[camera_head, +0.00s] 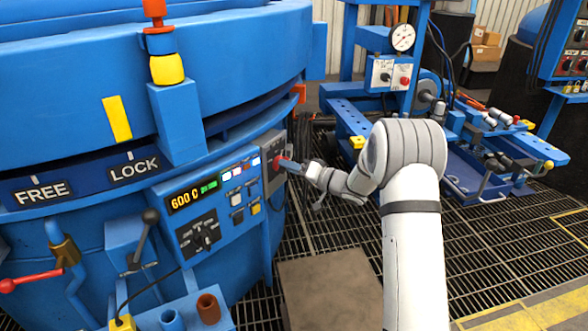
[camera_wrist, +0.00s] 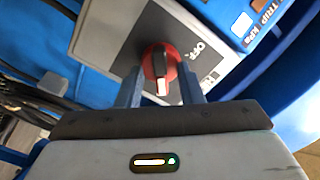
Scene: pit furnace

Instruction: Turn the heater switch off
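My gripper (camera_wrist: 161,80) is open, with one blue finger on each side of the knob. I cannot tell whether the fingers touch it. In the head view my gripper (camera_head: 290,166) reaches the red knob (camera_head: 278,161) on the grey box from the right.
A control panel (camera_head: 213,205) with a lit 600 C display and several buttons adjoins the switch box on the left. The large blue furnace (camera_head: 240,60) fills the left side. A blue bench with a gauge (camera_head: 402,37) stands behind my arm. Grated floor lies right.

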